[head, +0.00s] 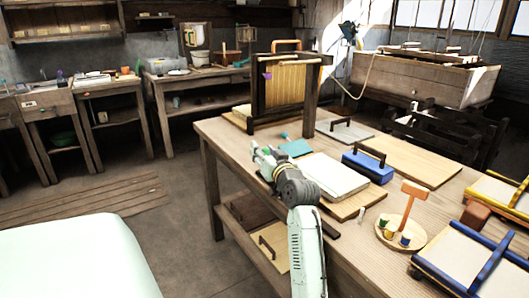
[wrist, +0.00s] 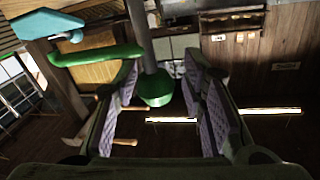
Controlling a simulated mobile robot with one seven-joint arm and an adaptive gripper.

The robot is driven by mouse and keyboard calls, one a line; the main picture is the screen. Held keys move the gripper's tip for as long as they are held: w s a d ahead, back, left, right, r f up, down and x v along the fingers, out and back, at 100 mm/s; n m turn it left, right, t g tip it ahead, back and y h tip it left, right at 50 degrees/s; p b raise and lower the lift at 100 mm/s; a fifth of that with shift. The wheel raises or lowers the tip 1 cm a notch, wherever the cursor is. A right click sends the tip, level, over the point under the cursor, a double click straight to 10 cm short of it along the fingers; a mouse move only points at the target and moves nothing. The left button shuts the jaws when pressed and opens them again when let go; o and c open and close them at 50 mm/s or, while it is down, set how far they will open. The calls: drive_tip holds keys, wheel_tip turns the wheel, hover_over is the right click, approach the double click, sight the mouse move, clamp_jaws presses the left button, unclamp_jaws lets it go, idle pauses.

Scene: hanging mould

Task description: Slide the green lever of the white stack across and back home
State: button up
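The white stack (head: 333,177) lies flat on a board on the worktable in the head view. My gripper (head: 262,154) is beside its left end, near the table's edge. In the wrist view my gripper (wrist: 166,108) is open, with a purple-padded finger on each side. A green knob (wrist: 157,89) at the end of a grey rod appears between the fingers. A green bar (wrist: 94,55) lies to its left. I cannot tell which green part is the lever, or whether the fingers touch the knob. My arm hides the lever in the head view.
A teal flat tool (head: 296,148) lies behind the stack. A blue block with a dark handle (head: 366,166) stands to its right. The wooden frame (head: 255,90) stands upright behind. A round wooden tray (head: 388,241) with small cups is at the front right.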

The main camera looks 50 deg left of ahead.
drive_tip(key=shift+o, duration=0.6)
drive_tip(key=shift+w+d, duration=0.1)
drive_tip(key=shift+d, duration=0.05)
drive_tip(key=shift+d, duration=0.15)
drive_tip(key=v, duration=1.1)
drive_tip(key=shift+d, duration=0.3)
